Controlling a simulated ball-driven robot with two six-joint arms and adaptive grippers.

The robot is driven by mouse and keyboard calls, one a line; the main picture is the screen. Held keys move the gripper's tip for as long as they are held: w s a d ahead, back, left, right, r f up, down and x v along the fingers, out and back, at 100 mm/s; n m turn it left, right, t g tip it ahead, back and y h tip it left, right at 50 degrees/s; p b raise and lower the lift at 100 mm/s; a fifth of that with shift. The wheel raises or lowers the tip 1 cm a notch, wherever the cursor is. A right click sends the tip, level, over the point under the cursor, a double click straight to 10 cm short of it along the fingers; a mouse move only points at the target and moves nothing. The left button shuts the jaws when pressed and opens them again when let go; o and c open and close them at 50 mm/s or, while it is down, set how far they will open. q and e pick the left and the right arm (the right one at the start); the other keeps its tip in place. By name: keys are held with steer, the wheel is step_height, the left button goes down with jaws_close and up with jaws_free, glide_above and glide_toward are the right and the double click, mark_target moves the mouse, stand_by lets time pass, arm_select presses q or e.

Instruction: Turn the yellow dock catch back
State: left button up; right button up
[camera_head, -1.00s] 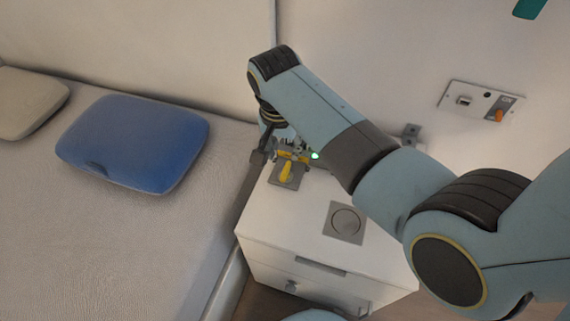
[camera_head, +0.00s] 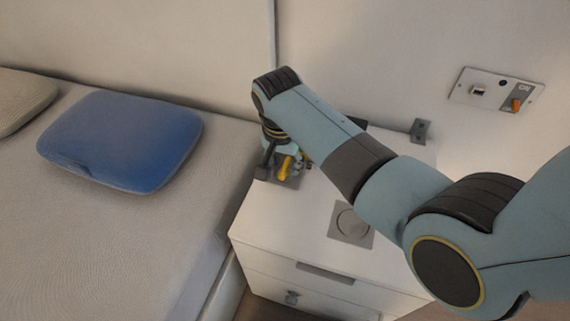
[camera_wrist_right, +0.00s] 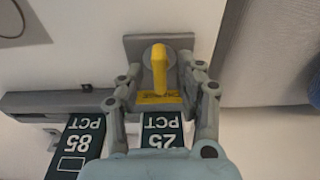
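The yellow dock catch (camera_head: 285,169) is a small lever on a grey square plate (camera_wrist_right: 133,46) on top of the white drawer chest. In the right wrist view the yellow catch (camera_wrist_right: 159,67) stands between the fingers, with a yellow label (camera_wrist_right: 158,98) at its end. My right gripper (camera_wrist_right: 162,78) is open, one finger on each side of the catch, with gaps visible. In the head view my right gripper (camera_head: 284,160) is mostly hidden behind its own wrist. A dark pack marked 25 PCT (camera_wrist_right: 162,128) shows between the finger links. My left gripper is not in view.
A second pack marked 85 PCT (camera_wrist_right: 77,145) sits beside it along a grey rail (camera_wrist_right: 50,103). The white chest (camera_head: 290,225) carries a round grey disc plate (camera_head: 351,224). The bed with a blue pillow (camera_head: 120,140) is left; a wall panel with an orange switch (camera_head: 516,105) is right.

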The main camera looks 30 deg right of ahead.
jaws_close()
steer(key=m+p, duration=0.1)
steer(key=m, duration=0.1)
steer(key=shift+r+m, duration=0.1)
steer(key=shift+m, duration=0.3)
steer(key=shift+m+g, duration=0.3)
steer(key=shift+m, duration=0.6)
steer(key=shift+m+p, duration=0.3)
steer(key=shift+m, duration=0.5)
steer(key=m, duration=0.3)
steer(key=shift+g, duration=0.4)
